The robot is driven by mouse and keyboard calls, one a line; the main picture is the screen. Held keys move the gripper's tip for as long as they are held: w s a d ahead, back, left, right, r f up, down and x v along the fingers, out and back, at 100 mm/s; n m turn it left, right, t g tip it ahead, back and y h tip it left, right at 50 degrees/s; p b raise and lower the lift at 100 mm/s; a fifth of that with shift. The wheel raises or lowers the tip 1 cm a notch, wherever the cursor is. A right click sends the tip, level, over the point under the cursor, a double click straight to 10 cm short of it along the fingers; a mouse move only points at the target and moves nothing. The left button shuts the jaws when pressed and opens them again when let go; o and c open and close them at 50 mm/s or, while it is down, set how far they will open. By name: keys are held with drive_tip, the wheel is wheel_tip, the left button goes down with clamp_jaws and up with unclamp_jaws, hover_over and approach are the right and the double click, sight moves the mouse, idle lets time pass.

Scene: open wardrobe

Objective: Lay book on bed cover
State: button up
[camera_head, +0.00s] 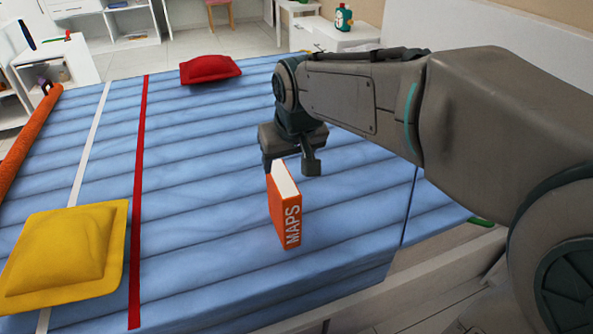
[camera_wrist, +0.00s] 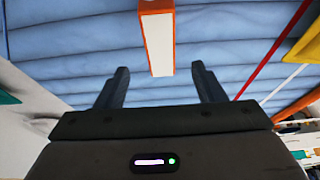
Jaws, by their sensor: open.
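The orange book (camera_head: 281,217) with "MAPS" on its spine stands upright on the blue striped bed cover (camera_head: 206,185), near the bed's front right part. My gripper (camera_head: 291,169) is just above and behind the book in the head view, apart from it as far as I can tell. In the wrist view the book's white page edge and orange covers (camera_wrist: 157,38) show ahead, between the lines of the two fingers. The wrist view shows my gripper (camera_wrist: 160,85) open, with nothing between its fingertips. The bed cover (camera_wrist: 90,40) fills the background there.
A red cushion (camera_head: 210,69) lies at the bed's far side and a yellow cushion (camera_head: 66,252) at the near left. An orange roll (camera_head: 28,140) lies along the left edge. A white nightstand (camera_head: 338,36) stands behind. The cover's middle is clear.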

drive_tip(key=s+d+f+m+g, duration=0.1)
drive_tip(key=s+d+f, duration=0.4)
drive_tip(key=s+d, duration=0.1)
drive_tip(key=s+d+f+m+g+h, duration=0.1)
drive_tip(key=s+d+f+m+g, duration=0.1)
drive_tip(key=s+d+f, duration=0.3)
drive_tip(key=s+d, duration=0.1)
drive_tip(key=s, duration=0.3)
drive_tip(key=shift+d+f, duration=0.15)
drive_tip(key=shift+f, duration=0.05)
drive_tip(key=shift+w, duration=0.1)
